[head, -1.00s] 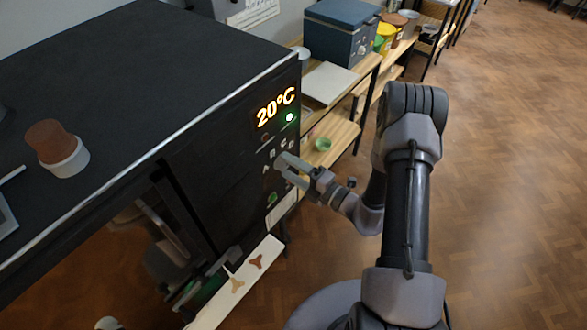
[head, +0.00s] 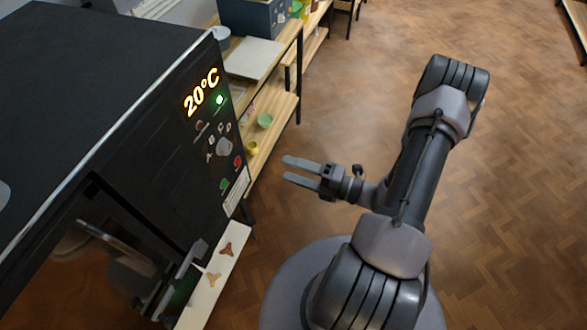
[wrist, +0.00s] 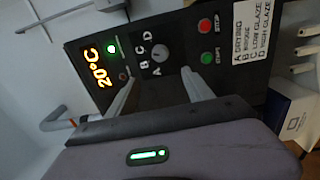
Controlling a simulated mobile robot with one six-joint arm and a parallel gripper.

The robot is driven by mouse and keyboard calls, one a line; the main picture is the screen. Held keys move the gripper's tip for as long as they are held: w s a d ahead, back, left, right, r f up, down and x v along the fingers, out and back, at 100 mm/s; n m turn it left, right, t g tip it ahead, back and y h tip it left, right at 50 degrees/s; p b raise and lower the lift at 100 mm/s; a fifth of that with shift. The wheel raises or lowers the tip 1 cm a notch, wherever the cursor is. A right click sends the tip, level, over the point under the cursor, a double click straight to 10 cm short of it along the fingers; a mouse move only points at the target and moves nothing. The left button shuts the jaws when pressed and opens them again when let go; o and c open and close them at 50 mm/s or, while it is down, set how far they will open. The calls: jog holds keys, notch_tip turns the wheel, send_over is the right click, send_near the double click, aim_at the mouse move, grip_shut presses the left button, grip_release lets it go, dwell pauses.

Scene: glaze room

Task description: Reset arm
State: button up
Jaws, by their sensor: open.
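My gripper (head: 286,170) is open and empty in the head view. It hangs over the floor to the right of the kiln's control panel, with a clear gap to it. In the wrist view my gripper (wrist: 158,92) has its two fingers apart, facing the panel. The black kiln (head: 95,75) stands at the left. Its panel has a display reading 20°C (head: 201,92), a lit green light (head: 219,99), a grey dial (head: 224,147), a red button (head: 238,161) and a green button (head: 224,184). The wrist view shows the dial (wrist: 160,53) among letters A to D.
A wooden shelf (head: 272,110) with small bowls stands behind the kiln, under a blue box (head: 250,18). A white board (head: 222,255) with brown star-shaped pieces juts out below the panel. The floor (head: 520,190) at right is open.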

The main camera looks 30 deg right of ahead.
dwell(0.3)
jog(key=s+a+r+n+g+b, duration=0.25)
jog(key=a+n+g+b, duration=0.35)
jog(key=n, duration=0.6)
jog(key=s+a+r+n+g+b, duration=0.2)
jog(key=s+a+n+g+b, duration=0.15)
jog(key=a+n+g, duration=0.7)
jog(key=s+r+n+t+h+b, duration=0.1)
jog(key=n+t+h+b, duration=0.1)
jog(key=n, duration=0.4)
jog(key=s+d+r+n+t+h+b, duration=0.1)
jog(key=s+n+t+h+b, duration=0.1)
jog(key=n, duration=0.5)
jog(key=s+d+r+n+t+h+b, duration=0.1)
jog(key=n+t+h+b, duration=0.2)
jog(key=n, duration=0.4)
jog(key=shift+s+d+t+h+b, duration=0.1)
jog(key=shift+s+t+h+b, duration=0.2)
jog(key=shift+h+b, duration=0.4)
jog(key=shift+c, duration=0.2)
